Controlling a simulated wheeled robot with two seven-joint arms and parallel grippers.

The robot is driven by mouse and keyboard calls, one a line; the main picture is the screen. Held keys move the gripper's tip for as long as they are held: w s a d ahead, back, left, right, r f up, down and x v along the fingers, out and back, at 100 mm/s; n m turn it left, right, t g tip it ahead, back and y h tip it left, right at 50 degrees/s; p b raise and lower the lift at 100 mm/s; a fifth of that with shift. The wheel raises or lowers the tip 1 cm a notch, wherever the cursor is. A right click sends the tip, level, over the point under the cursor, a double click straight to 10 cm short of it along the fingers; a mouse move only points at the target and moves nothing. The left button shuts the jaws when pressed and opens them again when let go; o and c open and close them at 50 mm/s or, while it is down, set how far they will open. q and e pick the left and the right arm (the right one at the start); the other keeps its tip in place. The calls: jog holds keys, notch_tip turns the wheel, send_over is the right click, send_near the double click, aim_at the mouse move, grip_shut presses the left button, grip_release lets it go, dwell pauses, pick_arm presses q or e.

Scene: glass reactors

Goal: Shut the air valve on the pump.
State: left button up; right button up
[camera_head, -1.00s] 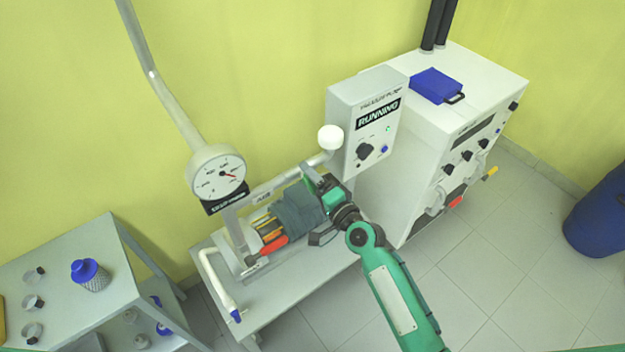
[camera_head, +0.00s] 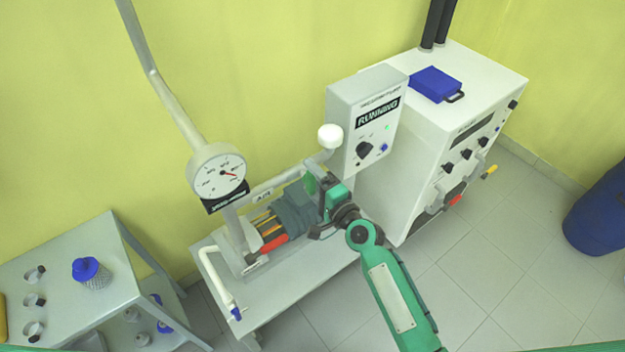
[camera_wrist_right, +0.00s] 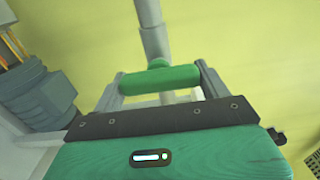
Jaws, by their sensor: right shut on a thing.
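The vacuum pump (camera_head: 292,215) sits on a low grey bench, with a grey pipe marked AIR (camera_head: 264,195) beside it. A green valve handle (camera_wrist_right: 160,78) shows in the wrist view, lying across the pale pipe (camera_wrist_right: 153,35) behind it. My right gripper (camera_wrist_right: 160,88) is shut on this handle, with one grey finger at each end of it. In the head view my right gripper (camera_head: 322,188) is beside the pump's right end and partly hides the valve. My left gripper is not in view.
A control box (camera_head: 365,115) reading RUNNING stands behind the gripper. A pressure gauge (camera_head: 218,172) is left of the pump, and a white hose (camera_head: 215,280) hangs at the bench's left end. A white cabinet (camera_head: 420,150) stands close on the right.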

jog(key=o, duration=1)
jog(key=b+v, duration=0.3)
jog(key=v, duration=1)
jog(key=shift+s+d+b, duration=0.3)
jog(key=shift+b, duration=0.1)
